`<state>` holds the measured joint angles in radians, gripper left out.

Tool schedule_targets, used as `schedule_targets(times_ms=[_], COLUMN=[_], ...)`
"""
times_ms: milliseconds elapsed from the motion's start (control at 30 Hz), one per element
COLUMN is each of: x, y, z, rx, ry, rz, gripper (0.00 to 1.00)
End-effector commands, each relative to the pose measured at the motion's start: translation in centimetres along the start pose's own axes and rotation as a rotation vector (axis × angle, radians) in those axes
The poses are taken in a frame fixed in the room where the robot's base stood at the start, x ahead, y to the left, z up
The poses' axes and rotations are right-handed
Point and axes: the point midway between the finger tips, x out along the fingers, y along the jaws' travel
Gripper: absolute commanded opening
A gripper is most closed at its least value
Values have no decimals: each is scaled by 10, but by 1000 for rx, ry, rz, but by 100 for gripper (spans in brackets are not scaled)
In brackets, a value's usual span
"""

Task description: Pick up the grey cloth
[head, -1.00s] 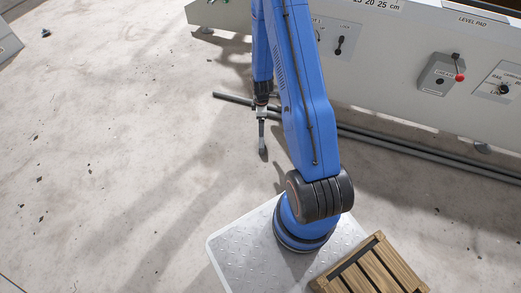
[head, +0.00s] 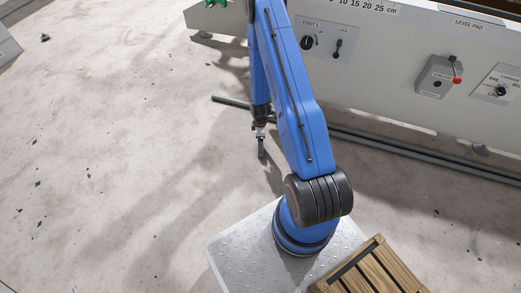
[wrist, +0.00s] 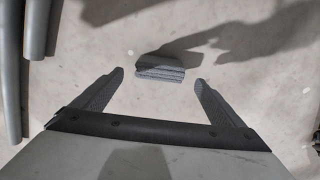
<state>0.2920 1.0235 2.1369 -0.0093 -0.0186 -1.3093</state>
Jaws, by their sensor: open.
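The grey cloth (wrist: 160,68) shows in the wrist view as a small folded bundle with layered edges, lying on the pale floor. My gripper (wrist: 159,78) is open in the wrist view, with one finger to the left and one to the right of the cloth. The cloth lies just beyond the fingertips, roughly centred between them, and nothing is between the jaws. In the head view my gripper (head: 261,154) hangs low over the floor beside the gantry. I cannot make out the cloth in the head view.
Dark grey pipes (head: 350,137) lie on the floor along the gantry's base; they also show at the left of the wrist view (wrist: 36,30). The white gantry panel (head: 400,70) with knobs and a red lever stands behind. A wooden crate (head: 372,268) is at lower right. Floor to the left is mostly clear.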

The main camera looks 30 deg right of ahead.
Motion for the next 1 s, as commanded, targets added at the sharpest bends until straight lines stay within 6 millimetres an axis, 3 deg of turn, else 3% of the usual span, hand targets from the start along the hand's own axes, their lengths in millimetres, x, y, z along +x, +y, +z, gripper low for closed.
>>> schedule_targets(times_ms=[333, 700, 967, 1000], x=[15, 56, 59, 59], y=[-1, -2, -2, -2], z=[0, 2, 1, 1], rx=[0, 0, 0, 0], ry=[0, 0, 0, 0], rz=[0, -1, 0, 0], gripper=[92, 92, 92, 85])
